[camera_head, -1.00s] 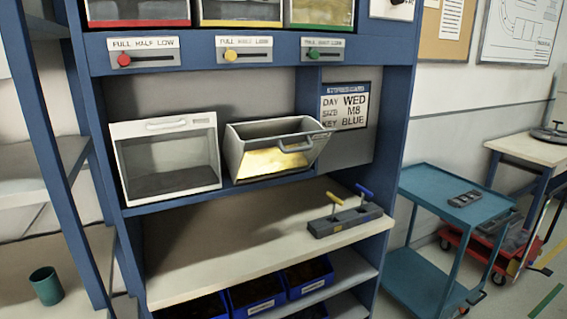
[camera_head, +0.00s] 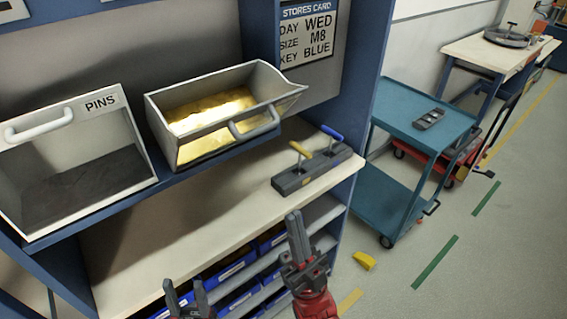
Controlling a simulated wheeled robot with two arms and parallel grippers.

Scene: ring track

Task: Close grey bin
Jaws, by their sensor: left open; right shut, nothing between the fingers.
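The grey bin (camera_head: 158,128) sits on the shelf in the middle of the head view. It is tipped forward and open at the top, with shiny golden contents showing inside. Its grey handle (camera_head: 254,124) is on the front lip. My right gripper (camera_head: 295,222) is shut and empty, below and in front of the bin, apart from it. My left gripper (camera_head: 186,294) is open and empty at the bottom edge of the view, well below the bin.
A key block (camera_head: 318,169) with yellow and blue keys lies on the worktop (camera_head: 200,226). A teal cart (camera_head: 400,104) stands right. A yellow piece (camera_head: 364,260) lies on the floor.

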